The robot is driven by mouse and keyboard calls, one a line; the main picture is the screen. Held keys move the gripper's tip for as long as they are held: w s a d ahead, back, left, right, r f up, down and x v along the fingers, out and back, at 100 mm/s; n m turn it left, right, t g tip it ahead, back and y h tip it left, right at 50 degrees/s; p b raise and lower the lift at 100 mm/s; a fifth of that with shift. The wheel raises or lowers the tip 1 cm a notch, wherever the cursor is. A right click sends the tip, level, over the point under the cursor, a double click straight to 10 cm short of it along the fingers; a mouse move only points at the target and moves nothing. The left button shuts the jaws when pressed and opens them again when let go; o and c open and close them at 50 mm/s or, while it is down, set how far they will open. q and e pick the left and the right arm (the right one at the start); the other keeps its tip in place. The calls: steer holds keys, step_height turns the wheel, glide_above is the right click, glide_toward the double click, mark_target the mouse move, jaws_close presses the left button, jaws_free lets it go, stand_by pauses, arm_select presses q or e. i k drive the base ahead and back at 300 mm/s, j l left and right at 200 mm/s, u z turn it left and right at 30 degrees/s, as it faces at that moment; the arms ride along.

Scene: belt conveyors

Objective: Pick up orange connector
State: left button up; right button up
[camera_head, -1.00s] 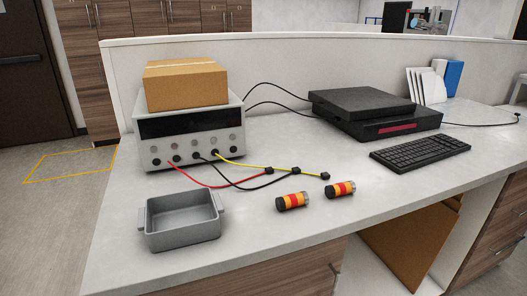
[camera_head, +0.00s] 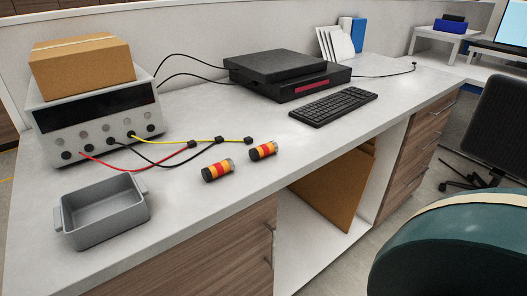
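Two short cylinders banded in orange, red and yellow, with dark ends, lie on their sides on the white desk (camera_head: 175,215). The left cylinder (camera_head: 217,171) is nearer the desk's front edge. The right cylinder (camera_head: 263,151) lies a little farther back, apart from it. Which one is the orange connector I cannot tell. Neither of my grippers is in view.
A grey open tray (camera_head: 72,236) stands to the left, by an instrument (camera_head: 94,124) with a cardboard box (camera_head: 82,66) on top. Cables (camera_head: 165,162) lie behind the cylinders. A keyboard (camera_head: 333,106) lies to the right. A large rounded teal object (camera_head: 450,255) fills the lower right.

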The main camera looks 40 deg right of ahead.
mark_target(262, 150)
steer(key=l, duration=0.9)
steer(key=k+l, duration=0.1)
steer(key=l, duration=0.8)
steer(key=i+u, duration=0.05)
